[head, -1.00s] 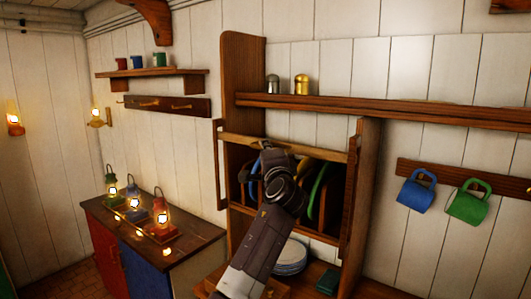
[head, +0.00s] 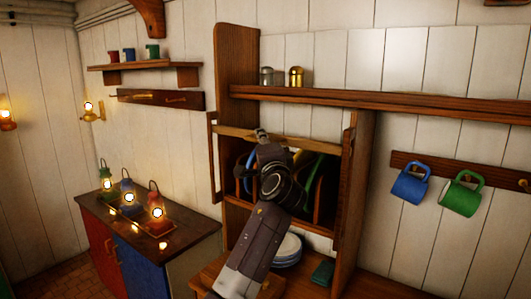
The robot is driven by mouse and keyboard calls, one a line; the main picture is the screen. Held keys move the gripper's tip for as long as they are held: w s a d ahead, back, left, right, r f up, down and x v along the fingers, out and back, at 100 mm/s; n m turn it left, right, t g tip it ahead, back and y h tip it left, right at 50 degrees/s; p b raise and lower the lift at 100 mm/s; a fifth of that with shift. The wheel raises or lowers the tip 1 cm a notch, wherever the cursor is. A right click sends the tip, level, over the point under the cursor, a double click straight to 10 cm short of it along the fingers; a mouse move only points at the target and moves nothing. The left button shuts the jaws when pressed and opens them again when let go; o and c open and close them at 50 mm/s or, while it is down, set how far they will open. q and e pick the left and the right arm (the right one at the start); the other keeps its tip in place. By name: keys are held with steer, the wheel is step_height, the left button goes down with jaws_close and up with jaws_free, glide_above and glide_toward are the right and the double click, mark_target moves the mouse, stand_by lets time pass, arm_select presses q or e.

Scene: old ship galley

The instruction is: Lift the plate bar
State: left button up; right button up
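The plate bar (head: 232,131) is a light wooden rail across the upper front of the plate rack, between two slim upright posts. Behind and below it, plates stand on edge in the slots. A blue plate (head: 250,160) and a green plate (head: 308,171) show partly. My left gripper (head: 261,134) is at the middle of the bar, its tip overlapping the bar in the head view. My arm and wrist hide the fingers, so I cannot tell whether they are open or closed on the bar. My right gripper is out of view.
A shelf (head: 420,103) with two shakers runs above the rack. White stacked plates (head: 288,247) lie below it. Blue (head: 410,186) and green (head: 460,197) mugs hang at right. Lit lanterns stand on the cabinet (head: 188,224) at left.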

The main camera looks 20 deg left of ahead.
arm_select(q)
steer(key=v, duration=1)
steer(key=shift+s, duration=0.25)
